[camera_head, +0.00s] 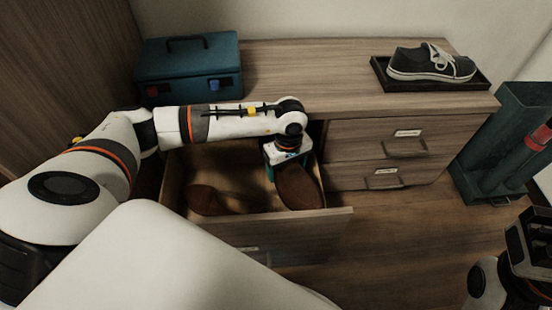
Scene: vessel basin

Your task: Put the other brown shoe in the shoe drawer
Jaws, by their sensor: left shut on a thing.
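The open drawer (328,220) of the wooden cabinet is pulled out low at the front. One brown shoe (206,201) lies inside it at the left. The other brown shoe (298,188) is at the drawer's right side, inside or just above it; I cannot tell whether it touches the bottom. My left gripper (284,157) points down over the drawer's right part and is shut on this shoe at its far end. The fingertips are partly hidden. My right gripper (530,245) is at the lower right edge, away from the drawer, and its jaws are unclear.
On the cabinet top (310,75) stand a teal toolbox (190,72) and a black tray (462,85) with a grey sneaker (430,64). Two closed drawers (385,150) are at the right. A dark green stand (490,150) is on the floor at the right.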

